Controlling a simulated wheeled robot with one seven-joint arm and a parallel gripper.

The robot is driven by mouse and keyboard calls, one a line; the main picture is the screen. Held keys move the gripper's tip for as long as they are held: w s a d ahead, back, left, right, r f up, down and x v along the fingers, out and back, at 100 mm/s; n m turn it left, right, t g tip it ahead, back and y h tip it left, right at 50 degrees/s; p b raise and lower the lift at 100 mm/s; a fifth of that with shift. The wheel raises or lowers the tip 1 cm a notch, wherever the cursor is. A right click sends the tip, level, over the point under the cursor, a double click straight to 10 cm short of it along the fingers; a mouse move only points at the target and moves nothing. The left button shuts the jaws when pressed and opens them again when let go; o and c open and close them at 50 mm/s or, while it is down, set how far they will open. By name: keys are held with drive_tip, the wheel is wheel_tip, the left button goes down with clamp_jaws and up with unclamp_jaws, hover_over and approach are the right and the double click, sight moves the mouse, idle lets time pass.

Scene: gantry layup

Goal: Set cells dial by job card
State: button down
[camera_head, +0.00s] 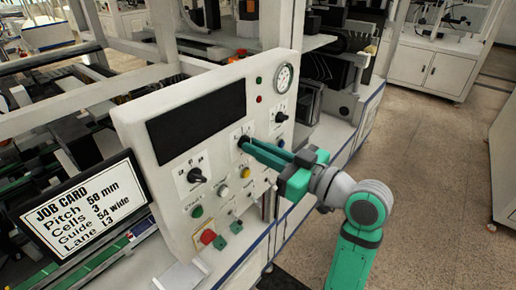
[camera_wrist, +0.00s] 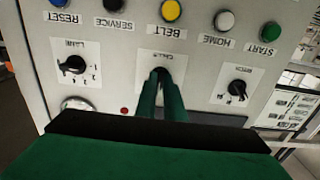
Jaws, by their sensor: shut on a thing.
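The job card (camera_head: 84,207) at the left reads Pitch 50 mm, Cells 3, Guide 54 wide, Lane L3. The cells dial (camera_head: 240,139) is the middle dial on the white control panel (camera_head: 160,178). My gripper (camera_head: 246,144) reaches it from the right, its green fingers shut on the knob. In the wrist view, which sees the panel upside down, the fingers (camera_wrist: 160,80) cover most of the cells dial (camera_wrist: 161,71); its pointer and most marks are hidden, so I cannot read its setting.
The pitch dial (camera_head: 196,176) and lane dial (camera_head: 281,117) flank the cells dial. A row of buttons, including yellow belt (camera_wrist: 171,10) and white home (camera_wrist: 224,21), runs close below it. A red mushroom button (camera_head: 208,238) sits lower. Open floor (camera_head: 435,150) lies right.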

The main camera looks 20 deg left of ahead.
idle(0.3)
drive_tip(key=c, duration=1.9)
unclamp_jaws()
drive_tip(key=shift+o, duration=0.2)
drive_tip(key=v, duration=1.1)
